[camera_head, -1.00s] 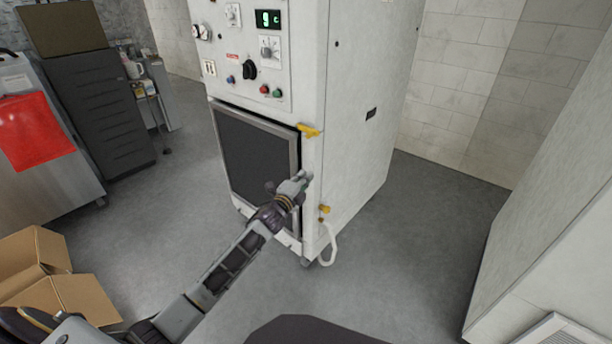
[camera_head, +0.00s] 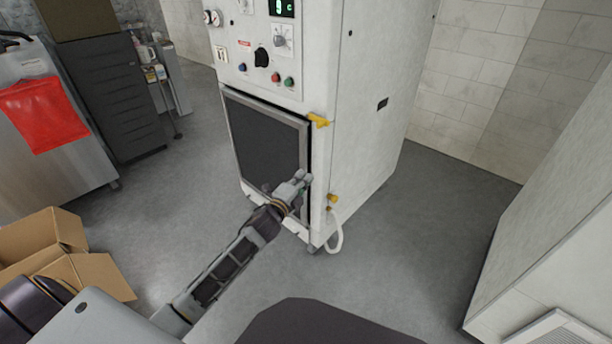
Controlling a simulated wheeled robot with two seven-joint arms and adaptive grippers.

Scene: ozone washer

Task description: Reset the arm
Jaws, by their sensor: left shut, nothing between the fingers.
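My left arm reaches in from the lower left. My left gripper (camera_head: 304,178) is shut and empty, in front of the lower right part of the dark door (camera_head: 265,137) of the white washer cabinet (camera_head: 365,120). I cannot tell whether its fingertips touch the door frame. The door looks closed, and a yellow latch (camera_head: 319,120) sits at its upper right corner. My right gripper is not in view.
The control panel (camera_head: 262,55) is above the door. A yellow valve (camera_head: 333,198) with a white hose is at the lower right. An open cardboard box (camera_head: 95,272) lies at the lower left. A pale block (camera_head: 560,210) stands at right. Grey floor is free between them.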

